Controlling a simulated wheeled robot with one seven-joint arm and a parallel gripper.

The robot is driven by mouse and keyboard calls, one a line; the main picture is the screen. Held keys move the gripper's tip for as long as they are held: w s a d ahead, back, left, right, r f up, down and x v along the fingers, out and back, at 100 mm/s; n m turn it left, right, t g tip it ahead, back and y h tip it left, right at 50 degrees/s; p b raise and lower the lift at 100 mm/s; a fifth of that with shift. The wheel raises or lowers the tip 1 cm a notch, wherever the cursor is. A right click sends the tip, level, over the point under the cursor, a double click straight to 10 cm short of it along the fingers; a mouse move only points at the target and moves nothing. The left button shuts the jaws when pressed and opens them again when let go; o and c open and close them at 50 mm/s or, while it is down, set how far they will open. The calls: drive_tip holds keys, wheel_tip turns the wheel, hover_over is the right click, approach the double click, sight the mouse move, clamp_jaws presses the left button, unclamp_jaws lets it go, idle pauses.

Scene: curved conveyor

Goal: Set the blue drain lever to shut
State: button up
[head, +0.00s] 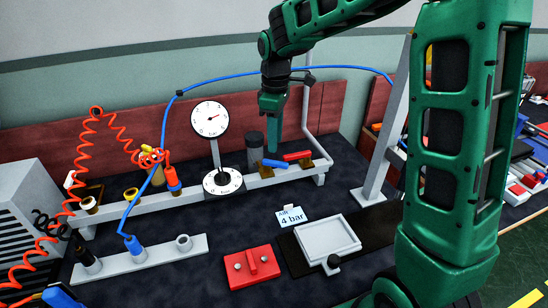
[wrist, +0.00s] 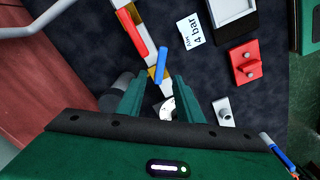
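The blue lever (head: 275,163) sits by a brass valve body (head: 266,172) on the raised grey rail at the back. In the wrist view the blue lever (wrist: 162,65) lies at an angle to the rail, while the red lever (wrist: 135,37) runs along it. The red lever (head: 297,155) is just right of the blue one in the head view. My gripper (head: 273,145) points down behind the blue lever. In the wrist view my gripper (wrist: 160,82) is open, with the blue lever just beyond the gap between its fingertips. I cannot tell whether they touch.
A round gauge (head: 210,119) on a post and a lower dial (head: 222,184) stand left of the levers. A dark cylinder (head: 254,150) is close beside my gripper. An "Air 4 bar" card (head: 290,217), grey tray (head: 327,240) and red block (head: 252,267) lie in front. A blue hose arches behind.

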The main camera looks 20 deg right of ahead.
sight(275, 161)
wheel_tip(275, 161, down, 7)
drive_tip(key=shift+f, duration=0.1)
idle(0.4)
clamp_jaws()
